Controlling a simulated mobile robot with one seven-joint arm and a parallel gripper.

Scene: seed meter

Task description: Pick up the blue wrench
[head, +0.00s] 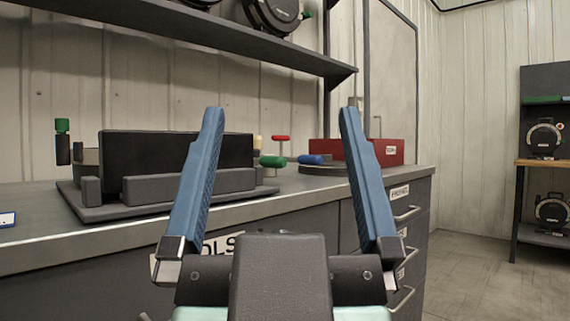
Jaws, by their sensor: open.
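My gripper (281,112) is in the foreground with its two blue fingers spread wide; it is open with nothing between the fingers. A small blue handle (310,160) lies on the workbench beyond the gripper, on or by a dark round base. It shows between the fingers, close to the right one. It may be the blue wrench's grip; the rest of its shape cannot be made out. The fingers stand in front of parts of the bench top.
The bench (240,208) also holds a green handle (272,161), a red T-shaped handle (281,139), a red box (386,151), a black block fixture (150,160) and a green-topped tool (62,142). A shelf (200,32) overhangs it. Open floor (480,240) lies right.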

